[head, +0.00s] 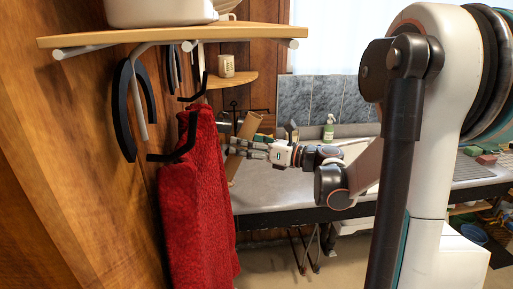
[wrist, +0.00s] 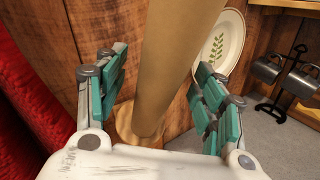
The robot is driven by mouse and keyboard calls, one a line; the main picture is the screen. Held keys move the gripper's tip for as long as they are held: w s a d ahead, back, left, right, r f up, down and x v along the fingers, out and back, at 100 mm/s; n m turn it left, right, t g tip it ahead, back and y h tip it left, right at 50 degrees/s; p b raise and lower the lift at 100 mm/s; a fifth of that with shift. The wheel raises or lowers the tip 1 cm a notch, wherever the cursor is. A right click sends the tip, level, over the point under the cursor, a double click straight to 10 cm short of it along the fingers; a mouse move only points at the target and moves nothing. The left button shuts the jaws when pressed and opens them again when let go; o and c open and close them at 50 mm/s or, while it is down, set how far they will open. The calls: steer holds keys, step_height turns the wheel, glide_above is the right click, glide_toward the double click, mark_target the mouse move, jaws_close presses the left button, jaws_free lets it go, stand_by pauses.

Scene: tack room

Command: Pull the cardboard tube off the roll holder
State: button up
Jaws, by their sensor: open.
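The cardboard tube (wrist: 178,60) is a plain tan cylinder that runs from the top of the wrist view down to a round wooden piece (wrist: 128,122), which looks like the base of the roll holder. My gripper (wrist: 160,62) is open, with one green-padded finger on each side of the tube. Gaps show between the pads and the tube. In the head view, my gripper (head: 240,147) is beside the tan tube (head: 249,125), just right of a red towel. The rest of the holder is hidden.
The red towel (head: 196,200) hangs from black hooks close left of my gripper. A wooden shelf (head: 170,35) juts out above. A plate (wrist: 222,45) and mugs on a black rack (wrist: 290,75) stand right of the tube. A spray bottle (head: 329,129) stands farther back.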

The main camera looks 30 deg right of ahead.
steer(key=shift+w+a, duration=0.15)
steer(key=shift+w, duration=0.1)
steer(key=c, duration=1.1)
steer(key=shift+r, duration=0.15)
steer(key=shift+c, duration=0.2)
steer(key=s+d+r+p, duration=0.1)
steer(key=d+r+p, duration=0.2)
steer(key=r+p, duration=0.2)
steer(key=s+d+r+p, duration=0.2)
steer(key=d+r+p, duration=0.2)
steer(key=r, duration=0.8)
steer(key=shift+d+p, duration=0.2)
steer(key=shift+p, duration=0.95)
